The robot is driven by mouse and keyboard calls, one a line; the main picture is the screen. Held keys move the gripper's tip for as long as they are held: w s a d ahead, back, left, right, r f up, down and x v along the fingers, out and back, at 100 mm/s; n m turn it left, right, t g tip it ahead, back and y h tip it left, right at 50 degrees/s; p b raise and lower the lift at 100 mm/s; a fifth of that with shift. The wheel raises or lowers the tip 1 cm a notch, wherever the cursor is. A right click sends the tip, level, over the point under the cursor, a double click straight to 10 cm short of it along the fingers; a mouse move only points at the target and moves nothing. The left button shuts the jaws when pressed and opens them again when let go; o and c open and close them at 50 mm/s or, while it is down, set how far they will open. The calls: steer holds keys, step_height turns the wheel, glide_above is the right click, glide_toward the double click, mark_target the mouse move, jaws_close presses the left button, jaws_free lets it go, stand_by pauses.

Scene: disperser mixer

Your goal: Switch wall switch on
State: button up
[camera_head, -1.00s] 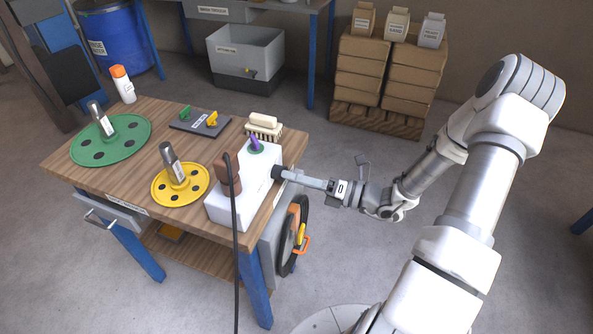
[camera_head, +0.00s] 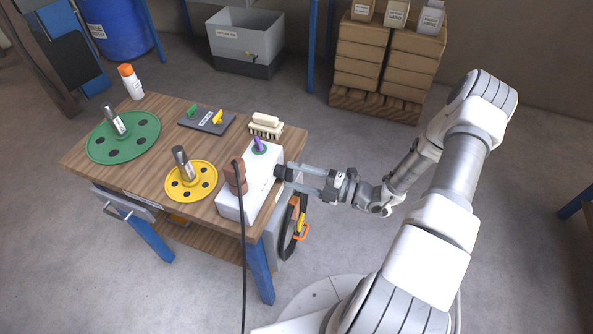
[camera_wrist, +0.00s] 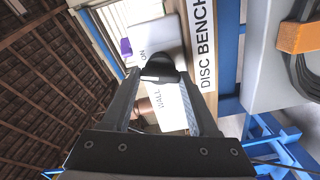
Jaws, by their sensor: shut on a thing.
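The white wall switch box (camera_head: 262,182) sits at the right end of the wooden bench, with a black knob (camera_head: 281,173) on its right side. In the wrist view the knob (camera_wrist: 160,72) sits between my fingertips, with "ON" lettered on the box beyond it and a "WALL" label partly hidden by my fingers. My gripper (camera_head: 286,174) is shut on the knob, one finger on each side; it also shows in the wrist view (camera_wrist: 158,80). A small pale mark shows on the knob.
A brush (camera_head: 266,126), yellow disc (camera_head: 191,188) and green disc (camera_head: 122,148) are on the bench (camera_head: 152,190). An orange-handled item hangs below my gripper.

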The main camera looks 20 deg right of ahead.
steer(key=m+p, duration=0.1)
steer(key=m, duration=0.4)
steer(key=shift+p, duration=0.3)
stand_by(0.4)
steer(key=o, duration=1.4)
steer(key=shift+d, duration=0.1)
steer(key=b+v, duration=0.2)
steer(key=v, duration=1.5)
steer(key=shift+s+d+r, duration=0.1)
steer(key=shift+s, duration=0.05)
